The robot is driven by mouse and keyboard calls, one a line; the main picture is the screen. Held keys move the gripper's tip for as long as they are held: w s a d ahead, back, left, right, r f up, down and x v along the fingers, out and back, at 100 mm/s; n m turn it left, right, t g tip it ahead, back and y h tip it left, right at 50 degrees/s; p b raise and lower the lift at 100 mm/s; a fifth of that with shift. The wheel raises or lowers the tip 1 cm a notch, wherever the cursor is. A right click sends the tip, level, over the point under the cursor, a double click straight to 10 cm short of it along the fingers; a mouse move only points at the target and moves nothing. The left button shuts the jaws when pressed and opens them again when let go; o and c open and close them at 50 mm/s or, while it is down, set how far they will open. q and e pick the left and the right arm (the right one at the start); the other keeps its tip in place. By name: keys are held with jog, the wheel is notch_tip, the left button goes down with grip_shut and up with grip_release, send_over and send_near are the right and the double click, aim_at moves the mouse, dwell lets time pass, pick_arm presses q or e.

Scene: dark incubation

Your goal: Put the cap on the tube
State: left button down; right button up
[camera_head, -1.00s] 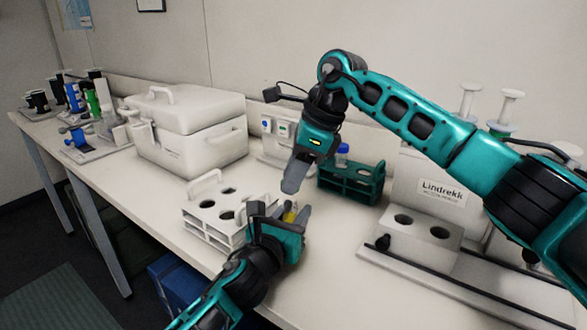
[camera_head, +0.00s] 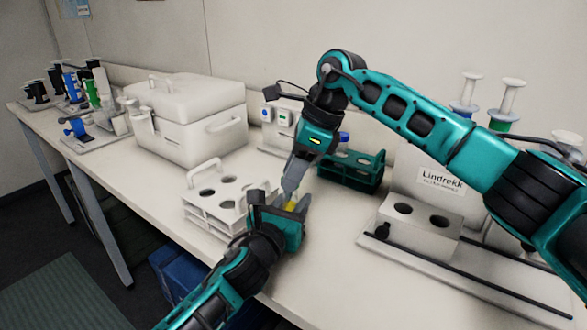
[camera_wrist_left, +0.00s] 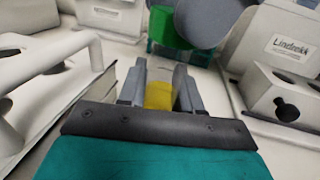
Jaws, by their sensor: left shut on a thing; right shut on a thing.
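The tube (camera_head: 291,206) with yellow contents is held by my left gripper (camera_head: 281,203), which is shut on it in front of the white rack. In the left wrist view the tube (camera_wrist_left: 158,96) stands between the left fingers, its upper part clear. My right gripper (camera_head: 290,190) reaches down from above, its tip close above the tube. In the left wrist view a bright green rounded piece (camera_wrist_left: 170,28), which looks like the cap, is beside the right gripper's grey finger. The right fingers hide it in the head view, and I cannot tell whether it touches the tube.
The white rack (camera_head: 238,220) with a handle stands left of the tube. A white box (camera_head: 186,120) stands back left; the Lindrekk device (camera_head: 415,221) is on the right.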

jog(key=shift+f, duration=0.6)
dwell(0.3)
